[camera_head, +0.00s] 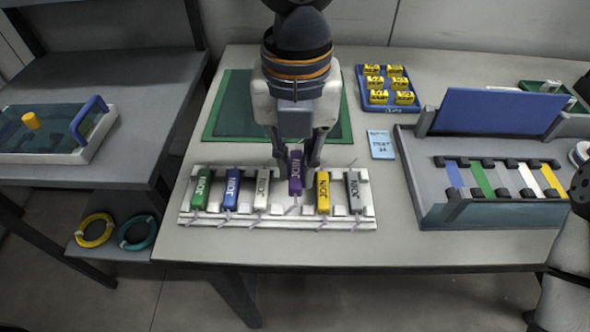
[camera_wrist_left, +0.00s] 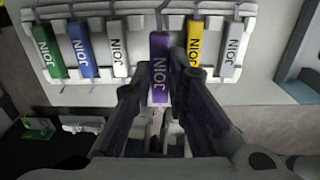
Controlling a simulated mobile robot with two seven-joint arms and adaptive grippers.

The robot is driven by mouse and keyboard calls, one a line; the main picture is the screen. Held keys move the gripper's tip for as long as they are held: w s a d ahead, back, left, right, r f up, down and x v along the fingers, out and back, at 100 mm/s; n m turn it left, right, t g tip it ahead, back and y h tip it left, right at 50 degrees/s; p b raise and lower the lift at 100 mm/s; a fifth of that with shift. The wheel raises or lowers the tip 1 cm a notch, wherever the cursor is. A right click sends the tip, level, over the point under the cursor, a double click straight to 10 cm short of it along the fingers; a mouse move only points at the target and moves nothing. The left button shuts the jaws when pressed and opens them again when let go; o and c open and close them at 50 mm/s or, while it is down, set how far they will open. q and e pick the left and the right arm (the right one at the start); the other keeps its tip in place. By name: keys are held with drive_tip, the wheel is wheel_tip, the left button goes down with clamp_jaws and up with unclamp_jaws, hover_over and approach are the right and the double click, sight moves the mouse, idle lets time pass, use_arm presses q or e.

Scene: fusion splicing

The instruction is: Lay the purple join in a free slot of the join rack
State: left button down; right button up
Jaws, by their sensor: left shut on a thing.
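The purple join (camera_head: 296,174) is a small upright-looking block between the fingers of my left gripper (camera_head: 296,160), which is shut on it. In the left wrist view the purple join (camera_wrist_left: 159,66) shows between the two fingers (camera_wrist_left: 160,82). The white join rack (camera_head: 190,218) lies near the table's front edge. It holds green (camera_head: 201,190), blue (camera_head: 232,190), white (camera_head: 262,190), yellow (camera_head: 323,192) and grey (camera_head: 354,192) joins. The purple join is at the gap between the white and yellow joins. I cannot tell whether it touches the rack.
A green mat (camera_head: 228,115) lies behind the rack. A blue tray of yellow blocks (camera_head: 362,97), a blue card (camera_head: 380,145) and a grey fixture with coloured strips (camera_head: 425,190) stand to the right. A side table with a white tray (camera_head: 95,150) is at left.

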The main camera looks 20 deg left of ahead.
sight(292, 167)
use_arm(q)
drive_tip(key=f, duration=0.4)
drive_tip(key=shift+w+a+b, duration=0.1)
drive_tip(key=shift+a+b, duration=0.2)
drive_tip(key=shift+b, duration=0.1)
drive_tip(key=shift+r, duration=0.2)
use_arm(e)
drive_tip(key=shift+s+f, duration=0.4)
use_arm(q)
drive_tip(key=shift+f, duration=0.2)
drive_tip(key=shift+f, duration=0.4)
use_arm(e)
drive_tip(key=shift+w+r, duration=0.1)
use_arm(q)
drive_tip(key=c, duration=1.6)
unclamp_jaws()
drive_tip(key=shift+r, duration=0.15)
